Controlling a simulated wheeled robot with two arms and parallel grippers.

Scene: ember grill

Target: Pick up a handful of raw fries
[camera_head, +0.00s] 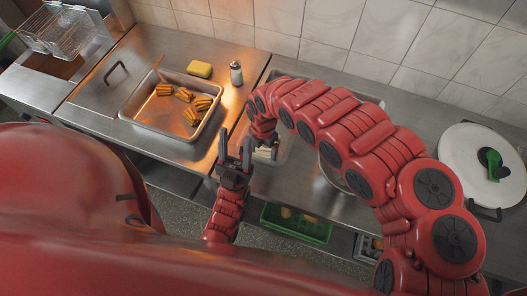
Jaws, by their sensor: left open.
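Pale sticks that look like raw fries (266,153) lie in a clear container (284,152) on the steel counter, partly covered by my grippers. My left gripper (235,143) is open, with dark fingers pointing up, just left of the container. Nothing shows between its fingers. My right gripper (264,143) points down at the container at the end of the arched red arm. Its fingertips are small and partly hidden, so I cannot tell whether it is open or touches the fries.
A steel tray (147,117) with browned ridged pieces stands left, near a yellow sponge (200,69) and a shaker (236,72). A wire basket (62,30) is far left. A round white lid (460,150) lies right. A green crate (297,223) sits below the counter.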

